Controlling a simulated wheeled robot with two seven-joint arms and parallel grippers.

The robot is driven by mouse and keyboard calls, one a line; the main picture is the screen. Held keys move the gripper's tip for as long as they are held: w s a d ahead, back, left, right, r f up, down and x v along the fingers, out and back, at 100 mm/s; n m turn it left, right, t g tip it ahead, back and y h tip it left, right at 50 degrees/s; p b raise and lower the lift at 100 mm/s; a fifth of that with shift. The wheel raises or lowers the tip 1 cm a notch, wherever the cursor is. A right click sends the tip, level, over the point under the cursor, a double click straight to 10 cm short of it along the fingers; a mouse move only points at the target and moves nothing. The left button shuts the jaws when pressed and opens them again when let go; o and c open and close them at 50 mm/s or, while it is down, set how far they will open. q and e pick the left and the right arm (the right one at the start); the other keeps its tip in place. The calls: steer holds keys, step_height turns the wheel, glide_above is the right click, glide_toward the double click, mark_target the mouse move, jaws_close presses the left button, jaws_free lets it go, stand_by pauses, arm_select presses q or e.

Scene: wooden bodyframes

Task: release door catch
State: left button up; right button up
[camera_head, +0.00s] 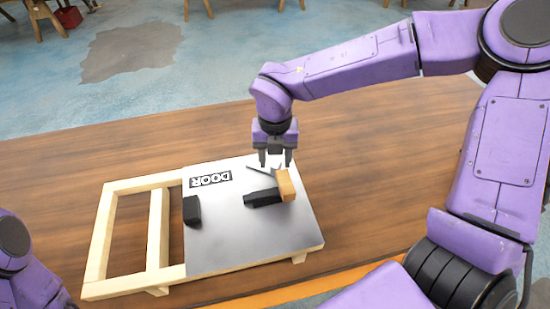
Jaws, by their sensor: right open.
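A grey metal door panel (225,245) marked "DOOR" lies on a pale wooden frame (100,245) on the table. A black catch bar (262,198) sits on the panel's right part, with an orange-brown wooden block (286,185) at its right end. A thin dark piece (262,170) lies just behind them. A separate black block (191,210) is at the panel's left edge. My right gripper (276,163) points down, open, just behind and above the wooden block; I cannot tell whether its fingers touch anything. My left gripper is out of view; only part of that arm shows at lower left.
The brown wooden table (400,150) is clear behind and to the right of the frame. Its orange front edge (290,292) runs along the bottom. Wooden legs of furniture (45,18) stand on the blue floor at the far left.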

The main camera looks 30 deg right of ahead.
steer(key=shift+f, duration=0.7)
steer(key=shift+s, duration=0.25)
steer(key=shift+w, duration=0.1)
jaws_close()
